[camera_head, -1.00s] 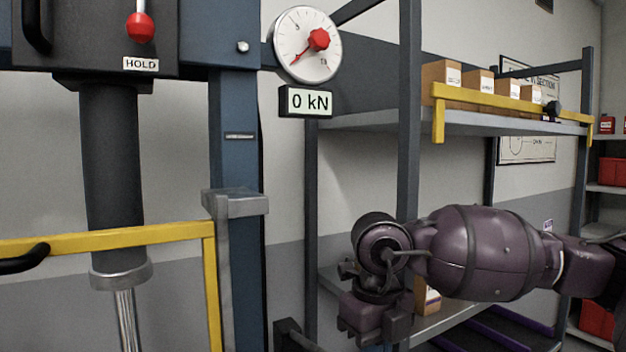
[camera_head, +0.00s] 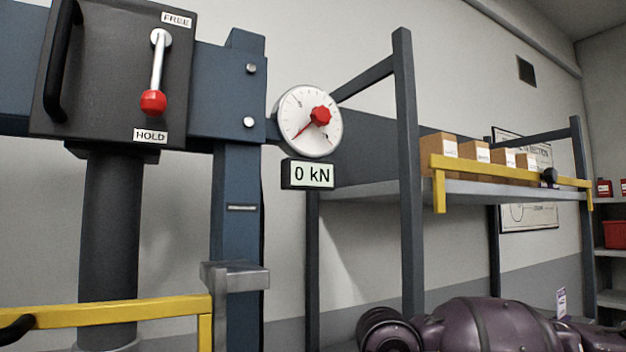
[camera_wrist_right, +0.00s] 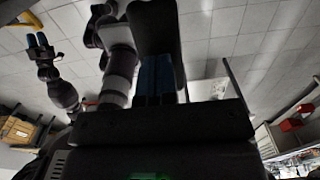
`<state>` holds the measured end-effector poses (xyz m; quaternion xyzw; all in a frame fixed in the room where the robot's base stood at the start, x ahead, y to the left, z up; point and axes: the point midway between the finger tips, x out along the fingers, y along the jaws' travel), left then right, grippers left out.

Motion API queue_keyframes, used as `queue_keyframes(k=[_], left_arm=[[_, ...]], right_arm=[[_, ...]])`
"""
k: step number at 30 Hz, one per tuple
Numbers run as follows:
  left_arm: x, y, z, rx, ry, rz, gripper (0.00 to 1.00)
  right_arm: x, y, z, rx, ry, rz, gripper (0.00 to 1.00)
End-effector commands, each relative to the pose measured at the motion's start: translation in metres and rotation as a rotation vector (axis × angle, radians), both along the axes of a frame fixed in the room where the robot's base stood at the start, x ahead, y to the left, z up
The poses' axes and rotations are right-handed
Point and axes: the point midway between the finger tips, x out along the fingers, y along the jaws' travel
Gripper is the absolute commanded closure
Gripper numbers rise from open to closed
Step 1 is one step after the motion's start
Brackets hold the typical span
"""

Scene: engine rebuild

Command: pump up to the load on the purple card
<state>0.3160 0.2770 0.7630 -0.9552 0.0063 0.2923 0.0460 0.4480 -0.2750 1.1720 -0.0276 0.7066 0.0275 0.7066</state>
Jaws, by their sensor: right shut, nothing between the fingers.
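The press's round white dial (camera_head: 307,121) has its red needle pointing to the lower left. The display (camera_head: 307,174) below it reads 0 kN. The red-knobbed lever (camera_head: 154,102) hangs down toward the HOLD label, with FREE above. A small white-and-purple card (camera_head: 561,302) stands at the lower right, its text too small to read. My right arm lies along the bottom right of the head view; its gripper is below the frame. In the wrist view my right gripper (camera_wrist_right: 157,76) is shut and empty. Another gripper (camera_wrist_right: 38,42), apparently my left, shows small there.
A yellow bar (camera_head: 110,314) crosses in front of the press column. A shelf (camera_head: 470,190) at right holds several cardboard boxes (camera_head: 475,151) behind a yellow rail (camera_head: 510,172). A grey bracket (camera_head: 235,277) juts from the blue post. Red bins stand at the far right.

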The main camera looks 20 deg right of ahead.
Motion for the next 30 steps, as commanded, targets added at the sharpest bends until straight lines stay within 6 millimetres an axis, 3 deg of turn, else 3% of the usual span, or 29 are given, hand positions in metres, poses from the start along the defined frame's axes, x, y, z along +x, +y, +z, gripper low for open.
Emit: queue_keyframes(k=[8, 30], left_arm=[[-0.002, 0.0, -0.001, 0.001, 0.002, 0.001, 0.61], [0.004, -0.003, -0.032, 0.0, 0.015, -0.01, 0.61]], right_arm=[[0.0, 0.0, -0.001, 0.0, 0.0, 0.0, 1.0], [0.0, 0.0, -0.066, 0.0, 0.005, 0.0, 1.0]])
